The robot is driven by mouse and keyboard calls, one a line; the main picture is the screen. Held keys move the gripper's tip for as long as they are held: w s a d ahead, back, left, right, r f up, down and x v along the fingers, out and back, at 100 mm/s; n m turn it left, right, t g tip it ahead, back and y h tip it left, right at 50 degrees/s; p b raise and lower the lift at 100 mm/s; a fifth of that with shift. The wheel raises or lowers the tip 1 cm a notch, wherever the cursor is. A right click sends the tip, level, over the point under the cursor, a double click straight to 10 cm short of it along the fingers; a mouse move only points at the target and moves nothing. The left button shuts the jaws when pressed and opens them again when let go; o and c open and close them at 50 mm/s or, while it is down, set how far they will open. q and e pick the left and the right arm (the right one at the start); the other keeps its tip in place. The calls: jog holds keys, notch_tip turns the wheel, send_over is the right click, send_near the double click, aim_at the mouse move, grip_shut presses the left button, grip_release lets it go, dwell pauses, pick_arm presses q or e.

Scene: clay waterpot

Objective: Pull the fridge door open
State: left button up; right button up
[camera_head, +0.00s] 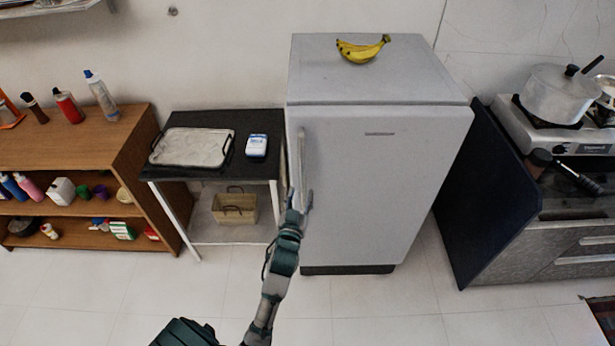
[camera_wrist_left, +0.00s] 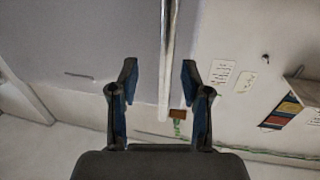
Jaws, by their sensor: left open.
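The grey fridge (camera_head: 390,200) stands against the wall, its door shut flush with the body. A slim vertical handle (camera_head: 302,155) runs along the door's left side. My left gripper (camera_head: 300,198) is open in front of the door, by the handle's lower end. In the left wrist view, the handle (camera_wrist_left: 167,60) shows as a pale upright bar between the two spread fingers of my left gripper (camera_wrist_left: 160,82), nearer the right one. The fingers are not closed on it; I cannot tell how deep it sits between them. My right gripper is not in view.
Bananas (camera_head: 362,50) lie on top of the fridge. A black-topped table (camera_head: 190,122) with a tray (camera_head: 192,147) stands close on the left. A dark panel (camera_head: 485,200) and stove counter are on the right. The floor in front is clear.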

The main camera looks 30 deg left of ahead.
aim_at(303, 179)
pick_arm(q)
jog(key=x, duration=0.4)
jog(key=a+x, duration=0.1)
jog(key=x, duration=0.3)
jog(key=shift+s+a+f, duration=0.15)
jog(key=shift+f, duration=0.1)
jog(key=shift+d+r, duration=0.1)
jog(key=shift+d, duration=0.25)
jog(key=shift+d+r, duration=0.1)
jog(key=shift+d, duration=0.2)
jog(key=shift+c, duration=1.1)
jog(key=shift+a, duration=0.3)
jog(key=c, duration=0.4)
jog(key=shift+a, duration=0.3)
grip_shut()
jog(key=shift+a, duration=0.1)
jog(key=shift+f, duration=0.3)
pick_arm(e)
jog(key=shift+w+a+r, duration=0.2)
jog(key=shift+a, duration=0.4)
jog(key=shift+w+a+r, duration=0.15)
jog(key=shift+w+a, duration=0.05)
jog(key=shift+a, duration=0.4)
